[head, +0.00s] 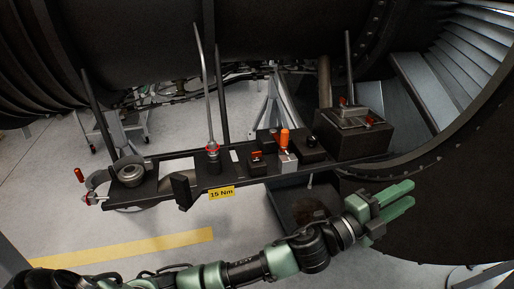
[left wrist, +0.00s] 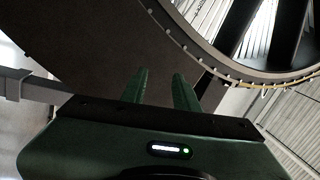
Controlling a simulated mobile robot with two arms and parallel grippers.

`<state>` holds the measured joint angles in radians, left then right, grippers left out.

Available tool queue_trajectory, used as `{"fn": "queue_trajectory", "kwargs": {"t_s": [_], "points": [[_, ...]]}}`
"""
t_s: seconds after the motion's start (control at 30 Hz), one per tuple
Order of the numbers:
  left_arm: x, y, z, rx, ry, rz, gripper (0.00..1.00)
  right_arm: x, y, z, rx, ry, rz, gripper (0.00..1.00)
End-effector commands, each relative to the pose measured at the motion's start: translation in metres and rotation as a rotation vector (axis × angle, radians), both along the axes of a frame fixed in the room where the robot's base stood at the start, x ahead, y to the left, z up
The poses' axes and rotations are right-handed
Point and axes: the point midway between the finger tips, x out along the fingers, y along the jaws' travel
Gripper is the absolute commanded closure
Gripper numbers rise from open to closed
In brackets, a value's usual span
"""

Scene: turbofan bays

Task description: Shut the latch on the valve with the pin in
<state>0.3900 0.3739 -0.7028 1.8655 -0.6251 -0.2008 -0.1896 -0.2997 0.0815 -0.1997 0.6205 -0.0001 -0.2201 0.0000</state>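A dark bench (head: 222,178) under the engine carries the fittings. Near the middle stands a grey block with an upright orange handle (head: 285,138). Dark blocks beside it (head: 256,160) and (head: 309,148) carry small red-orange parts. Which one is the valve with its pin in, I cannot tell. My left gripper (head: 411,192) is empty, right of and in front of the bench; its green fingers (left wrist: 160,84) stand apart. My right gripper is not in view.
A dark box (head: 350,142) with a metal lid and orange catches sits at the bench's right end. A fitting with a red ring (head: 212,148) has a tall rod. The fan casing (head: 455,190) curves close beside my left gripper. Open floor lies in front.

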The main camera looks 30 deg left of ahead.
Motion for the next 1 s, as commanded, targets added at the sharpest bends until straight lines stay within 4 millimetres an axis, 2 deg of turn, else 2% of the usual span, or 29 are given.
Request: {"fn": "queue_trajectory", "kwargs": {"t_s": [0.03, 0.1, 0.2, 0.27, 0.37, 0.47, 0.57, 0.6, 0.67, 0.7, 0.8, 0.9, 1.0], "points": [[0.002, -0.02, 0.016, 0.116, -0.133, -0.086, 0.7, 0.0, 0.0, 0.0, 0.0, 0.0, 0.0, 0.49], [-0.002, -0.045, 0.023, 0.28, -0.294, -0.212, 0.7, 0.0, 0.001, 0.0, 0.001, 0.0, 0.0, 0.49], [-0.007, -0.064, 0.016, 0.535, -0.491, -0.392, 0.7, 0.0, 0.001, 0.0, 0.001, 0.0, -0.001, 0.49], [-0.007, -0.064, 0.003, 0.699, -0.583, -0.499, 0.7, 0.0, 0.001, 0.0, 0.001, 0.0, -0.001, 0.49], [0.003, -0.038, -0.023, 0.987, -0.684, -0.671, 0.7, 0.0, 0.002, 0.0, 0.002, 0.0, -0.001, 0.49], [0.022, 0.019, -0.044, 1.281, -0.706, -0.837, 0.7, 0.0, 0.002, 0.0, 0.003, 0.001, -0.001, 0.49], [0.042, 0.103, -0.047, 1.564, -0.637, -0.989, 0.7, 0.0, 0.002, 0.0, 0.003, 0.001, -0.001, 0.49], [0.048, 0.142, -0.042, 1.666, -0.583, -1.043, 0.7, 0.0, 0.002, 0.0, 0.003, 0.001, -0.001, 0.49], [0.053, 0.2, -0.029, 1.795, -0.48, -1.116, 0.7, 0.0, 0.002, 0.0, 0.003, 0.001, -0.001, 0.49], [0.052, 0.236, -0.018, 1.864, -0.403, -1.158, 0.7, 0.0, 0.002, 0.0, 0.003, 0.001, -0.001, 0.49], [0.042, 0.31, 0.012, 1.974, -0.22, -1.234, 0.7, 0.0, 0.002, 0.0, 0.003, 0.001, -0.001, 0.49], [0.029, 0.356, 0.036, 2.02, -0.086, -1.274, 0.7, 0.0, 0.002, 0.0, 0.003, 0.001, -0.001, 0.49], [0.02, 0.378, 0.048, 2.034, -0.012, -1.298, 0.7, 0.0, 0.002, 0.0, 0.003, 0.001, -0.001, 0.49]]}}
